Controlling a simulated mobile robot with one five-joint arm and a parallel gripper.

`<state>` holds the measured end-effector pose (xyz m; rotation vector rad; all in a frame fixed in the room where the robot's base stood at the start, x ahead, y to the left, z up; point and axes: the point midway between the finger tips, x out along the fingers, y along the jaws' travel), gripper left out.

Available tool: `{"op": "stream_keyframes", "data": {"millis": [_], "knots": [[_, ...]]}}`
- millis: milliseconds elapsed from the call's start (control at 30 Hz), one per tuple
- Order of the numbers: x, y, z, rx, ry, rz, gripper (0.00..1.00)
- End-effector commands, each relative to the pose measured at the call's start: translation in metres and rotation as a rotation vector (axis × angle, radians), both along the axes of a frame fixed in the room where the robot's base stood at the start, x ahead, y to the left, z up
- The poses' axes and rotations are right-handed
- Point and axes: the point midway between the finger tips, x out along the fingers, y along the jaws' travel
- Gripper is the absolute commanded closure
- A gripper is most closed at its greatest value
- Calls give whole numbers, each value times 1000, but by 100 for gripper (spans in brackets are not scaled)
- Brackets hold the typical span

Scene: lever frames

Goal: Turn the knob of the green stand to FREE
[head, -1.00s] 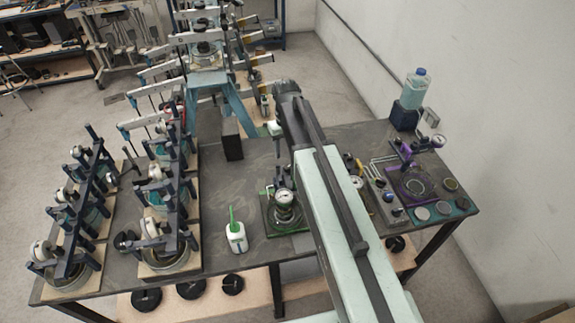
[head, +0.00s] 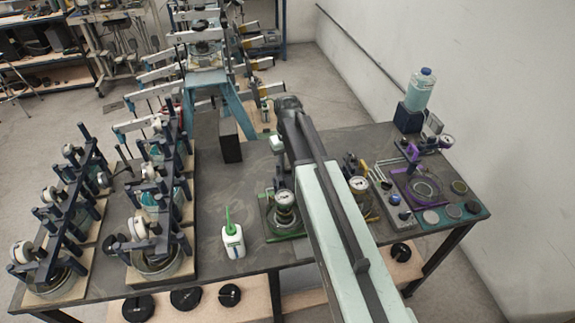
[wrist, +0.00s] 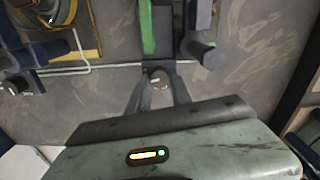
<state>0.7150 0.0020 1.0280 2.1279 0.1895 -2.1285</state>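The green stand (head: 289,237) stands near the front middle of the table, just left of my arm. It has a green-edged base and a round white-faced gauge (head: 285,198) on top. A green strip (wrist: 147,27), which looks like part of this stand, shows at the top of the wrist view beside dark posts (wrist: 200,45). My gripper (wrist: 158,70) points up in the wrist view, close below the strip. Its dark fingers converge around a small dark piece with a pale mark, perhaps the knob; contact is unclear. In the head view my arm hides the gripper. The knob's setting is not readable.
A white bottle with a green spout (head: 233,240) stands left of the stand. Rows of dark lever frames (head: 150,225) fill the table's left. A purple-edged stand (head: 415,195) and a water bottle (head: 420,88) are at the right. A dark box (head: 230,140) stands behind.

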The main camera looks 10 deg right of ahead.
Motion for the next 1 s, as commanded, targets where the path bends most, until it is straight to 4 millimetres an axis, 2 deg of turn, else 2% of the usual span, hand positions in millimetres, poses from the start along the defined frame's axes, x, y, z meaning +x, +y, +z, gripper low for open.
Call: {"op": "stream_keyframes", "data": {"millis": [267,467,1000], "knots": [[0,0,0,1,0,13,100],[0,0,0,1,0,86,100],[-1,1,0,1,-1,553,100]]}}
